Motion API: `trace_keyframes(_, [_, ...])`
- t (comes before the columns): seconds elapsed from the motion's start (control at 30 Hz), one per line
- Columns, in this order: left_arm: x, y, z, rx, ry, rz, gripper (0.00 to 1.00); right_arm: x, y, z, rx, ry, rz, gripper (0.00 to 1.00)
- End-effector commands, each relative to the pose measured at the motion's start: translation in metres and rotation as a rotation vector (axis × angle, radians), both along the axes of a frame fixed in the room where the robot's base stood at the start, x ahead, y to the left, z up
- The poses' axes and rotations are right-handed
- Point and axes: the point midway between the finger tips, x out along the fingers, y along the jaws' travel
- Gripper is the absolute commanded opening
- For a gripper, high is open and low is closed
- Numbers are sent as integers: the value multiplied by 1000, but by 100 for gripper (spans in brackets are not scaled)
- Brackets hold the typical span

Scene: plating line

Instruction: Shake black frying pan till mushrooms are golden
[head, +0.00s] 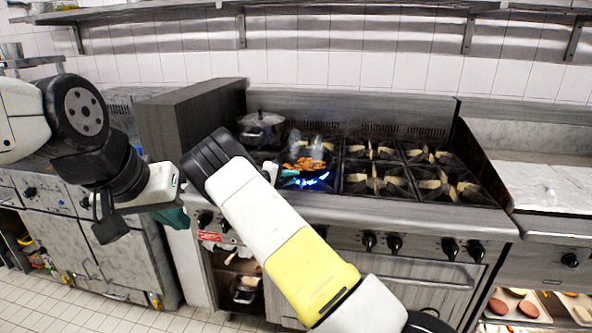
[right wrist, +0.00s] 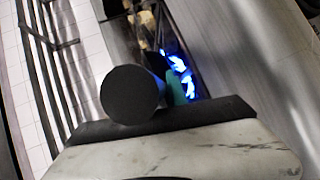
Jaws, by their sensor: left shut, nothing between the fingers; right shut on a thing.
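The black frying pan (head: 289,180) is on the left front part of the stove, over a lit blue flame (head: 318,180). Orange-brown mushroom pieces (head: 304,164) lie in it, with pale steam above. My right gripper (head: 284,173) is at the pan's near left side, shut on what looks like its handle, mostly hidden by my arm. In the right wrist view a teal finger (right wrist: 178,88) shows beside the blue flame, behind a dark round end that I cannot identify for sure. My left gripper (head: 173,217) is shut and empty, left of the stove front, apart from the pan.
A lidded pot (head: 262,128) stands behind the pan. The burners (head: 376,180) to the right are empty. A tall dark panel (head: 190,118) stands left of the stove. Control knobs (head: 370,241) line the stove front. A pale counter (head: 548,184) is at the right.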

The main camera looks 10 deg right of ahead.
Motion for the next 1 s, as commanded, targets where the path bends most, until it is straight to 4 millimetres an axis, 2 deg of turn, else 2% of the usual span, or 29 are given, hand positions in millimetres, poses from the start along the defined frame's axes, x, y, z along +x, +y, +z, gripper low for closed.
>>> trace_keyframes(0.03, [0, 0, 0, -1, -1, 1, 0, 3, -6, 0, -5, 0, -10, 0])
trace_keyframes(0.3, [0, 1, 3, -1, -6, 1, 0, 1, -7, -1, -6, 2, -12, 0])
trace_keyframes(0.93, [0, 1, 3, 0, -7, 2, 0, 9, 2, -2, -7, 3, -12, 0])
trace_keyframes(0.97, [0, 1, 3, -1, -7, 1, 0, 9, 2, -2, -7, 3, -12, 25])
trace_keyframes(1.0, [0, 1, 3, -1, -7, 1, 0, 9, 2, -2, -7, 3, -12, 33])
